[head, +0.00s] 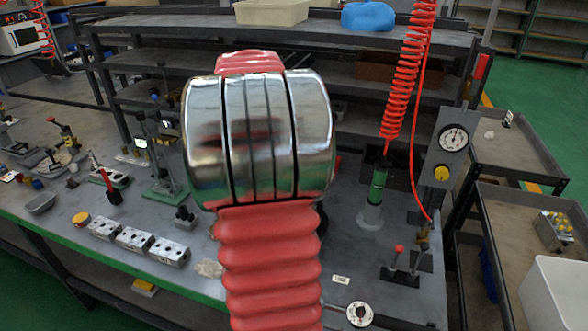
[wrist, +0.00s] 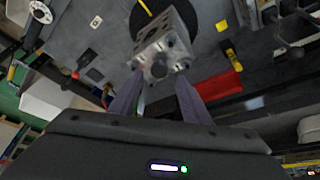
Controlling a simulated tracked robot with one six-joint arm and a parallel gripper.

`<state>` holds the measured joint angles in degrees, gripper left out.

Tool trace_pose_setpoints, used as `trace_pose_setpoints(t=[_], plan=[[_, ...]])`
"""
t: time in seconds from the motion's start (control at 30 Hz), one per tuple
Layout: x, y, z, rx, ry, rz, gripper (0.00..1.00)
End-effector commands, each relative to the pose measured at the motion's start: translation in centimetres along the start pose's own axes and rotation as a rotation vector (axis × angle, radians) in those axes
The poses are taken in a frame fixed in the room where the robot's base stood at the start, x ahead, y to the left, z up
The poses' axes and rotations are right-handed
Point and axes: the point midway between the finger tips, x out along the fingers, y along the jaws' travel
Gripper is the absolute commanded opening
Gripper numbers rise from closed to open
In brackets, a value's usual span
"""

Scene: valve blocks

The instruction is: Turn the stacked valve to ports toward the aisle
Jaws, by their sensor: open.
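In the wrist view a grey metal valve block (wrist: 166,48) with round dark ports stands tilted in the picture, over or beside a black round patch (wrist: 150,7). My gripper (wrist: 160,80) is open, with a finger on each side of the block's near end. I cannot tell whether the fingers touch it or whether it sits on another block. In the head view my red and chrome arm fills the middle and hides this block and my gripper. Several similar blocks stand in a row on the bench, such as this ported block (head: 169,251).
A red hose coil (head: 395,110) hangs over a green cylinder (head: 377,188) right of my arm. A pressure gauge (head: 453,138) stands at the bench's right end. A small green-based press (head: 165,180) stands left. Carts with trays (head: 513,150) stand on the right.

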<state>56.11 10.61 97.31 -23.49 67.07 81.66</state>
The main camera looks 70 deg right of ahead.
Motion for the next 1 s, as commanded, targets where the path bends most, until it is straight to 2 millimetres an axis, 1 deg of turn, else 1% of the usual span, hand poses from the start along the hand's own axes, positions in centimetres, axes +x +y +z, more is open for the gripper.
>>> trace_pose_setpoints(t=[0.03,0.3,0.4,0.5,0.67,1.0], plan=[[-1.0,0.0,0.0,0.001,0.001,-0.003,0.43],[-5.7,-0.1,0.0,0.001,0.0,-0.003,0.43],[-7.3,-0.1,0.1,0.0,-0.001,-0.003,0.43],[-8.5,-0.1,0.0,0.0,-0.001,-0.002,0.43],[-9.4,0.0,0.0,0.0,-0.001,-0.001,0.43],[-9.5,0.0,0.1,0.0,-0.001,0.0,0.43]])
